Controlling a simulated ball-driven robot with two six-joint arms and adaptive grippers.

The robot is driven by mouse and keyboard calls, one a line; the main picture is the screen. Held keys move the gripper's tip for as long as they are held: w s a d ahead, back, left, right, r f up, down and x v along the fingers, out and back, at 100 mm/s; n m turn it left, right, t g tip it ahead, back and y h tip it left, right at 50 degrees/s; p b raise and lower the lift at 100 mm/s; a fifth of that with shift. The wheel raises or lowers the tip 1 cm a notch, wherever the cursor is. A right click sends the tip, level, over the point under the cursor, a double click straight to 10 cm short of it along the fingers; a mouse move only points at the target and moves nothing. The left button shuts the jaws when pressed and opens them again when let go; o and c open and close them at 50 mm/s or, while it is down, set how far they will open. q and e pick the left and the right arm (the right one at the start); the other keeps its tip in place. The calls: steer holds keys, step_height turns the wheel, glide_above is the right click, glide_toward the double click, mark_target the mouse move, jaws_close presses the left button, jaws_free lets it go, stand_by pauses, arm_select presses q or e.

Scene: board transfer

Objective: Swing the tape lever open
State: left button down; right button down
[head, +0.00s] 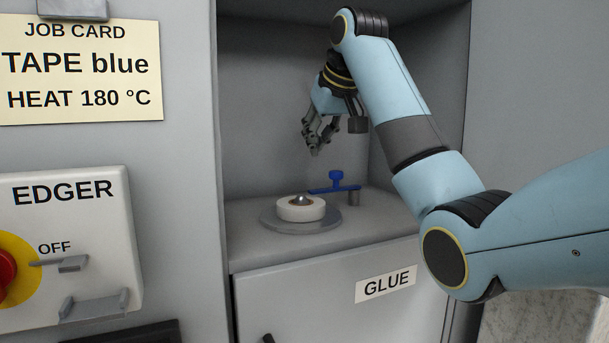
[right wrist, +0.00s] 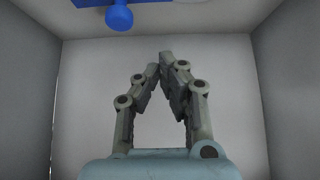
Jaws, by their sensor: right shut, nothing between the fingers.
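The blue tape lever (head: 335,184) lies over the shelf in the grey cabinet recess, from a short grey post towards the tape roll. A knob stands up on it. The white tape roll (head: 301,208) sits on a round grey plate (head: 283,225), left of the post. My right gripper (head: 313,150) is above the lever and a little left of it, apart from it. Its fingers are shut and empty. In the right wrist view the fingertips (right wrist: 173,58) meet, and the blue lever (right wrist: 119,16) shows at the top edge. My left gripper is not in view.
The recess walls close in on the left, back and right of my right gripper. Below is a GLUE door (head: 386,284). At left are the EDGER box (head: 75,225) and a JOB CARD (head: 80,68) reading TAPE blue, HEAT 180 °C.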

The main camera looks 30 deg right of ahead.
mark_target(336, 181)
steer(key=p+x, duration=0.3)
steer(key=x, duration=0.6)
steer(key=shift+s+f+p, duration=0.15)
steer(key=shift+f+p, duration=0.1)
steer(key=shift+p, duration=0.1)
steer(key=s+p, duration=0.1)
steer(key=s, duration=0.2)
steer(key=shift+s+r, duration=0.1)
steer(key=shift+s, duration=0.1)
steer(key=shift+a, duration=0.1)
steer(key=shift+f, duration=0.2)
